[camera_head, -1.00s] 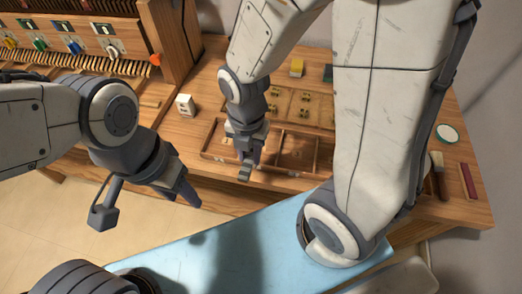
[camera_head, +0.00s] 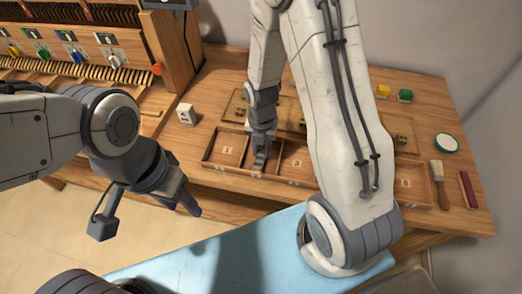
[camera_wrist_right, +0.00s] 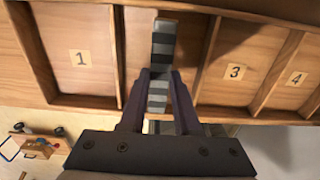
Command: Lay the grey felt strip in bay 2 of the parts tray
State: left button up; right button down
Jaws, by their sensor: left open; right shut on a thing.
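The grey felt strip (camera_wrist_right: 162,48) is held between my right gripper's fingers, its far end sticking out past the tips; shadow bands cross it. My right gripper (camera_head: 260,158) is shut on it over the parts tray (camera_head: 243,174). That bay's label is hidden by the gripper. I cannot tell whether the strip touches the floor. My left gripper (camera_head: 188,198) is open and empty, in front of the bench's edge.
A white block (camera_head: 187,114) stands left of the tray. Yellow (camera_head: 383,90) and green (camera_head: 405,95) blocks, a round green-rimmed dish (camera_head: 446,142), a brush (camera_head: 438,180) and a dark red bar (camera_head: 468,188) lie at the right. The piano action stands at the left. My right arm hides part of the tray.

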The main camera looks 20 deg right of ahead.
aim_at(261, 152)
jog(key=shift+f, duration=0.6)
jog(key=c, duration=0.6)
grip_release()
jog(key=shift+f, duration=0.15)
notch_tip(261, 152, up, 11)
jog(key=shift+s+a+r+m+y, duration=0.15)
jog(key=shift+s+a+r+m, duration=1.75)
jog(key=shift+s+m, duration=1.45)
jog(key=shift+s+a+r+m+y, duration=0.2)
jog(key=shift+s+a+r+m, duration=1.25)
jog(key=shift+s+a+m, duration=1.8)
jog(key=shift+s+a+r+m+y, duration=0.15)
jog(key=shift+s+a+r+m, duration=1.5)
jog(key=shift+m, duration=2.75)
